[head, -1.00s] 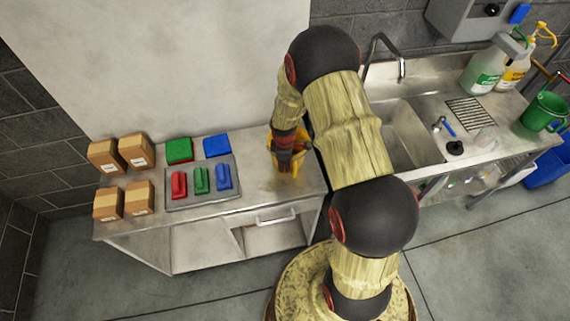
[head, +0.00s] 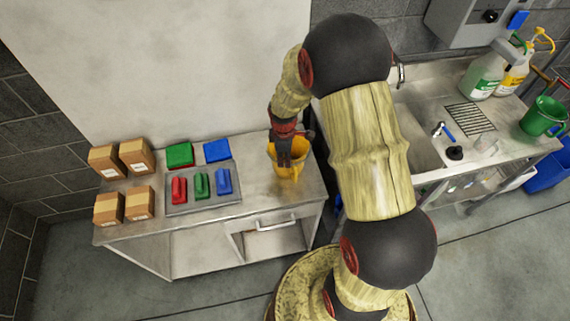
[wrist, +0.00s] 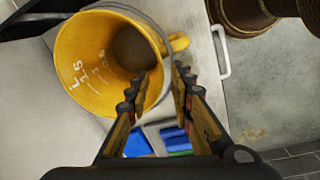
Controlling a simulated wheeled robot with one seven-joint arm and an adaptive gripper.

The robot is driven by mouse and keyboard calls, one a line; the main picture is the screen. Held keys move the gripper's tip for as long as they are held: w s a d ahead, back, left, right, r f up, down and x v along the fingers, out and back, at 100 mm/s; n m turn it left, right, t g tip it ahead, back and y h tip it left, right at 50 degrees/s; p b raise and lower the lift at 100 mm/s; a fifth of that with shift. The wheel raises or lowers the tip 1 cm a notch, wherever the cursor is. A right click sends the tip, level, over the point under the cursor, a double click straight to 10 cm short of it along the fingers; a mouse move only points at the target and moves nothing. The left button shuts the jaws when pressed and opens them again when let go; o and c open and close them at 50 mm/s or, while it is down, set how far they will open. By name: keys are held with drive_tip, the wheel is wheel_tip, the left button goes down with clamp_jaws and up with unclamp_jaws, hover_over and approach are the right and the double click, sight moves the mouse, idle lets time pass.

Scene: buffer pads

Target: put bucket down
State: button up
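The yellow bucket (head: 300,160) is at the right end of the metal counter, its mouth facing up in the head view. It looks to be standing on the counter top, though its base is partly hidden. In the wrist view the bucket (wrist: 82,62) shows its open mouth, white markings inside and a thin wire handle. My gripper (head: 284,163) points down over the bucket in the head view. In the wrist view the fingers of my gripper (wrist: 159,78) are apart with a clear gap, by the bucket's rim. I cannot tell whether they touch it.
Left on the counter (head: 250,205) are a grey tray (head: 205,207) with red, green and blue items, green (head: 179,152) and blue (head: 217,148) pads, and several cardboard boxes (head: 137,155). A sink (head: 420,135) and green bucket (head: 543,115) stand right.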

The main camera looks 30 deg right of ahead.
drive_tip(key=s+a+r+m+t, duration=0.1)
drive_tip(key=s+a+r+m, duration=0.15)
drive_tip(key=r, duration=0.75)
drive_tip(key=s+a+r+m+t, duration=0.1)
drive_tip(key=s+a+r+m, duration=0.15)
drive_tip(key=r, duration=0.75)
drive_tip(key=s+a+r+m+t, duration=0.1)
drive_tip(key=s+a+r+m, duration=0.2)
drive_tip(key=s+r, duration=0.3)
drive_tip(key=s+a+r+m+t, duration=0.1)
drive_tip(key=s+a+r+m, duration=0.2)
drive_tip(key=s+r, duration=0.3)
drive_tip(key=s, duration=0.5)
drive_tip(key=shift+a+r+t+y, duration=0.25)
drive_tip(key=shift+r+t+y, duration=0.05)
drive_tip(key=shift+r+y, duration=0.1)
drive_tip(key=shift+f, duration=0.1)
wheel_tip(320, 180, down, 15)
drive_tip(key=b, duration=1.5)
drive_tip(key=shift+o, duration=1.1)
drive_tip(key=shift+r, duration=0.2)
